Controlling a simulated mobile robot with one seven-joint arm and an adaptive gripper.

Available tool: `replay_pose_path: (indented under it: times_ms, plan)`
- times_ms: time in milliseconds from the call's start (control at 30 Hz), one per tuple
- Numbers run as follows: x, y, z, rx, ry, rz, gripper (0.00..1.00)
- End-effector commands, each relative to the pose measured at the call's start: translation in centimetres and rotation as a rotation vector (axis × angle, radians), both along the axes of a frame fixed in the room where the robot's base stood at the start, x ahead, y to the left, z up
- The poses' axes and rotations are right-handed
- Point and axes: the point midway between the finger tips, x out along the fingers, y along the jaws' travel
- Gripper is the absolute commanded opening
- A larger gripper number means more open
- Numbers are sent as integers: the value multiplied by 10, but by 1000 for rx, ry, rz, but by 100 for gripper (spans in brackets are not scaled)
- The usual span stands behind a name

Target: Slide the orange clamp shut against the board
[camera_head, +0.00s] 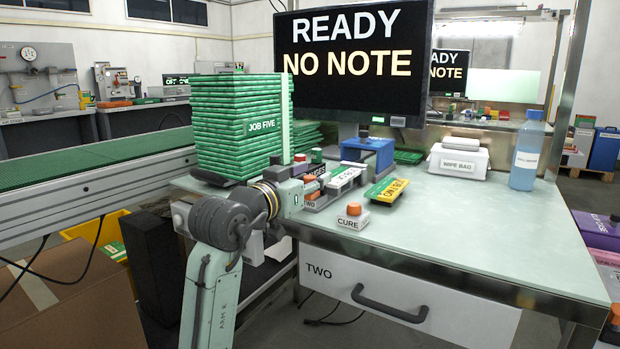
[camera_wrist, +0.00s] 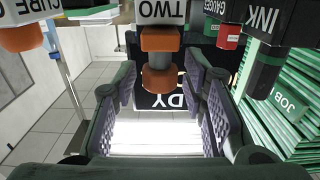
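An orange piece (camera_wrist: 160,45) with a darker orange-brown round end stands on a white block marked TWO (camera_wrist: 163,13), and is likely the clamp. My gripper (camera_wrist: 160,82) is open, its dark ridged fingers on either side of this piece with gaps showing. In the head view my gripper (camera_head: 293,196) is at the bench's left front edge, beside the row of labelled blocks. An orange top (camera_head: 309,178) shows just past it, partly hidden. A small green and yellow board (camera_head: 387,191) lies tilted to the right. I cannot tell which board the clamp closes on.
A CURE block with an orange top (camera_head: 353,216) stands at the front edge. A tall stack of green boards (camera_head: 236,135) rises behind my gripper. A blue box (camera_head: 368,152), wipe box (camera_head: 459,161) and bottle (camera_head: 526,155) stand farther back. The bench's right side (camera_head: 480,220) is clear.

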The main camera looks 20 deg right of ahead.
Motion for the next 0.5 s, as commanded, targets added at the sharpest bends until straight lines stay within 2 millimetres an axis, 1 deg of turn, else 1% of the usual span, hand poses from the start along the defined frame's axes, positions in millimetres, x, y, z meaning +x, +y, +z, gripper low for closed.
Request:
replay_pose_path:
  times_ms: [33,67,500]
  plan:
    - [0,0,0,0,0,0,33]
    - [0,0,0,0,0,0,31]
    - [0,0,0,0,0,0,2]
